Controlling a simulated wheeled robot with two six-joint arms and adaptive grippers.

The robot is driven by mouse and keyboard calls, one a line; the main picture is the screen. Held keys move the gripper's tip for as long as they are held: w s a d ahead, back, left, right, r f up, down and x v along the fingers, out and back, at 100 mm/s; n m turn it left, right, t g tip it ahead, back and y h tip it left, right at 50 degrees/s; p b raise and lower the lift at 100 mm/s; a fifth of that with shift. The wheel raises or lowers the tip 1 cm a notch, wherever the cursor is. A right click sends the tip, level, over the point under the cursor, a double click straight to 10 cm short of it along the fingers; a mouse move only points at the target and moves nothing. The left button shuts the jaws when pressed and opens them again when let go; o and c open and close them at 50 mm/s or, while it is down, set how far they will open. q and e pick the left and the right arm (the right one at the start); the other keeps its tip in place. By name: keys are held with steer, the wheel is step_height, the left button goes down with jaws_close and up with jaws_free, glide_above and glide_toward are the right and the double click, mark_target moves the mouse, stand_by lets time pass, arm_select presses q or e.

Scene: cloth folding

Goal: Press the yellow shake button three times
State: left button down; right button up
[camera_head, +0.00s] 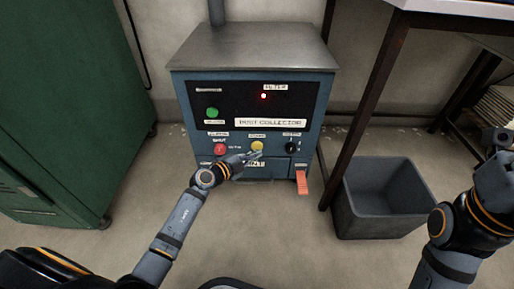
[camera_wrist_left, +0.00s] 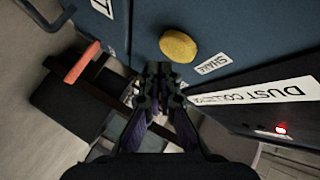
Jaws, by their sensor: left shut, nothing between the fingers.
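The yellow shake button (camera_head: 257,146) is a round knob on the front of the blue dust collector (camera_head: 320,98). In the left wrist view the yellow button (camera_wrist_left: 179,46) sits beside its SHAKE label (camera_wrist_left: 213,63). My left gripper (camera_head: 254,156) is shut and empty, just below the button in the head view. In the left wrist view its closed fingertips (camera_wrist_left: 161,72) point at the panel near the button and appear apart from it. My right arm shows at the right edge; its gripper (camera_head: 499,138) is partly visible and its jaws are unclear.
A red button (camera_head: 220,149), a green button (camera_head: 212,112) and a black knob (camera_head: 292,147) are on the same panel. An orange-red handle (camera_head: 302,182) hangs at lower right. A green cabinet (camera_head: 60,110) stands left; a grey bin (camera_head: 385,205) stands right, near a table leg.

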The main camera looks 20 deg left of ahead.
arm_select(q)
steer(key=shift+w, duration=0.1)
stand_by(0.5)
steer(key=shift+w+a+p, duration=0.1)
steer(key=shift+w+p, duration=0.2)
steer(key=shift+p, duration=0.1)
steer(key=shift+w+a, duration=0.25)
steer(key=shift+w, duration=0.5)
stand_by(0.8)
steer(key=shift+s+d+p, duration=0.2)
steer(key=shift+s+p, duration=0.3)
steer(key=shift+s, duration=0.1)
steer(key=shift+s+d+p, duration=0.15)
steer(key=shift+s+p, duration=0.35)
steer(key=shift+s, duration=0.05)
